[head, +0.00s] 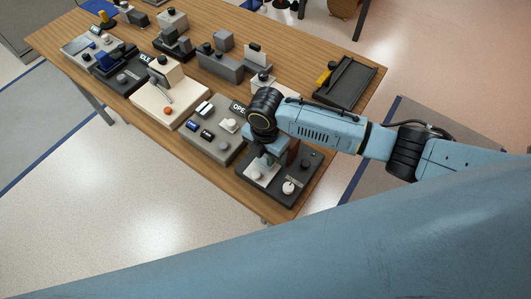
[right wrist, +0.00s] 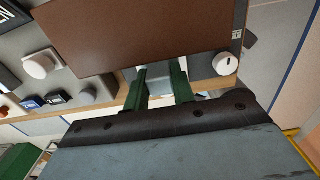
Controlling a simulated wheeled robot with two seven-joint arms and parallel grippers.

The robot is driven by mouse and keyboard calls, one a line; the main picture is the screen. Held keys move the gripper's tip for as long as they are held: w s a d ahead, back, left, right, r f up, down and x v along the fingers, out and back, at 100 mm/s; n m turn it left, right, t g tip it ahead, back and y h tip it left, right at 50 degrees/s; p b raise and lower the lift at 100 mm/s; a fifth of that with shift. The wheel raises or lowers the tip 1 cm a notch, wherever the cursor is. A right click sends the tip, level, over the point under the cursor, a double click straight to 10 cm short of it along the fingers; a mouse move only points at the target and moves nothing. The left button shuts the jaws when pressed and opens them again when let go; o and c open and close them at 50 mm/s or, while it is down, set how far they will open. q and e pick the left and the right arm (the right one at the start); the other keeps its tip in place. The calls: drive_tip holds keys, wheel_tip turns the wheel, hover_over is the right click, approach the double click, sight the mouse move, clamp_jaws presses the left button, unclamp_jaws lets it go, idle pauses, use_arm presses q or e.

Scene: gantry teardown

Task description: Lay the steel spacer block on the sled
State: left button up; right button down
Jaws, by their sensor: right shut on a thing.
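My right gripper (head: 266,163) reaches down over the dark station at the table's near right corner. In the right wrist view its two green fingers (right wrist: 160,78) stand a little apart, with something pale grey around their tips. They are shut on a piece that is mostly hidden, and I cannot tell for sure that it is the steel spacer block. A pale plate (head: 252,176) lies on the station beside the fingers. I cannot pick out the sled with certainty. My left gripper is not in view.
The dark station (head: 275,191) bears a white knob (head: 288,187). A brown panel (right wrist: 150,35) stands close to the fingers. A grey station (head: 205,143) with an OPEN sign is to the left. A black tray (head: 345,85) lies at the far right. Bare wood (head: 300,80) shows between.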

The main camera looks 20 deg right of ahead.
idle(0.4)
drive_tip(key=shift+f, duration=0.6)
drive_tip(key=shift+f, duration=0.35)
idle(0.4)
drive_tip(key=c, duration=1.1)
unclamp_jaws()
drive_tip(key=shift+r, duration=0.1)
wheel_tip(320, 180, up, 13)
drive_tip(key=p, duration=0.1)
drive_tip(key=shift+r, duration=0.15)
